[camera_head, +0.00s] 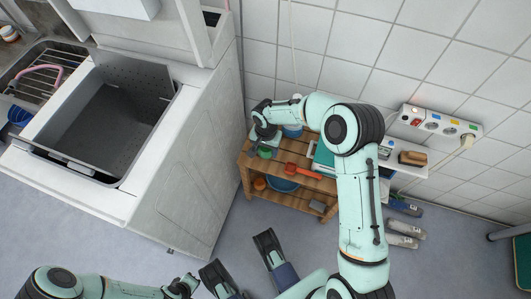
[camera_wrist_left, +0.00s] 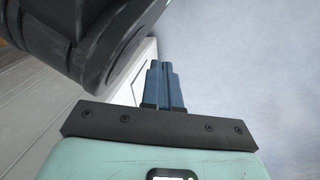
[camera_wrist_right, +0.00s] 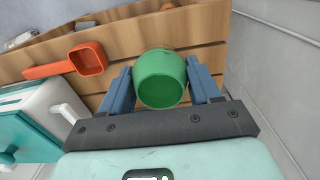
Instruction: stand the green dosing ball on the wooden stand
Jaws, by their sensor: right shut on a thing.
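The green dosing ball (camera_wrist_right: 161,78) sits between the blue fingers of my right gripper (camera_wrist_right: 161,90), which is shut on it. Its round opening faces the right wrist camera. In the head view the ball (camera_head: 265,152) is at the left end of a slatted wooden bench (camera_head: 254,165), below my right gripper (camera_head: 264,143). A small wooden edge (camera_wrist_right: 152,49) shows just behind the ball. I cannot tell whether it is the stand, or whether the ball touches it. My left gripper (camera_wrist_left: 165,85) is shut and empty, over the floor away from the bench.
An orange-red scoop (camera_wrist_right: 88,59) lies on the bench beside the ball. A blue basin (camera_head: 283,184) is on the lower shelf. A white open-topped washer (camera_head: 185,165) stands left of the bench, and a tiled wall (camera_head: 300,55) is behind.

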